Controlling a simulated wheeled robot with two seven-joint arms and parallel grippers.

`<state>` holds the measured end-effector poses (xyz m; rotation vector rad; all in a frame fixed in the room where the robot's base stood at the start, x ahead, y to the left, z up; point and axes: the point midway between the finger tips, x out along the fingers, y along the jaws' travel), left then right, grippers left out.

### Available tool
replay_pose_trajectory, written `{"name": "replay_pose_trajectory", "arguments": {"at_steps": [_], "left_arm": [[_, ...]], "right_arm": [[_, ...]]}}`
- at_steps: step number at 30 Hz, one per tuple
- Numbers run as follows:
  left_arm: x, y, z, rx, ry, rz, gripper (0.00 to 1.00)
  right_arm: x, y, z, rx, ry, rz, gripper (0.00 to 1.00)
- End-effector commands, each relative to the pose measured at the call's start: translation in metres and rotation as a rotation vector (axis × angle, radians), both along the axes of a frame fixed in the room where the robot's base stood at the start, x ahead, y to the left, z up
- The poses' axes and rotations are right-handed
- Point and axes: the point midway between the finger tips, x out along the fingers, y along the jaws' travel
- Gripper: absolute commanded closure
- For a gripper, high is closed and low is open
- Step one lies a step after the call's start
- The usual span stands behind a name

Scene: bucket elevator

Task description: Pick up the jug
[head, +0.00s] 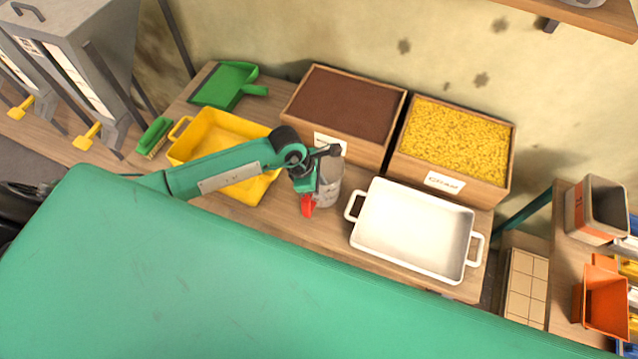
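A grey metal jug (330,188) stands on the wooden bench, between the yellow tray and the white tray. Its upper left side is partly hidden by my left gripper (316,172), which is right at the jug. A red part (308,205) shows just below the gripper, on the jug's left side; I cannot tell whether it is the jug's handle. The gripper's fingers are too small and overlapped to tell whether they are open or closed on the jug. My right gripper is not in view.
Behind the jug stand wooden boxes of brown material (350,100) and yellow grains (455,140). A white two-handled tray (412,228) is close on the right. A yellow tray (215,130) lies under my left arm. A green dustpan (225,85) and brush (154,137) lie further left.

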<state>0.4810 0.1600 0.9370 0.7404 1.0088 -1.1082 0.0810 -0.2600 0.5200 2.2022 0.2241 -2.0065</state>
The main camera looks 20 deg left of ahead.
Motion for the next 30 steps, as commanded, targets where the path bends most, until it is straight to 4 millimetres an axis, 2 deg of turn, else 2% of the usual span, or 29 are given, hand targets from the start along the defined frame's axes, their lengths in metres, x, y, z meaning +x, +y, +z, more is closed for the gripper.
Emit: {"name": "replay_pose_trajectory", "arguments": {"at_steps": [10, 15, 30], "left_arm": [[0.0005, -0.0021, -0.0073, 0.001, -0.001, 0.0, 0.7], [0.0005, -0.002, -0.007, 0.001, -0.001, 0.0, 1.0], [-0.001, -0.0014, -0.0087, 0.003, 0.005, 0.002, 1.0]], "right_arm": [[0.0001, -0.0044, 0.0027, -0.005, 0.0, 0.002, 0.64], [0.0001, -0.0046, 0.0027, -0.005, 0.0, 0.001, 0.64], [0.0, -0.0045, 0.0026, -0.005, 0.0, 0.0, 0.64]]}}
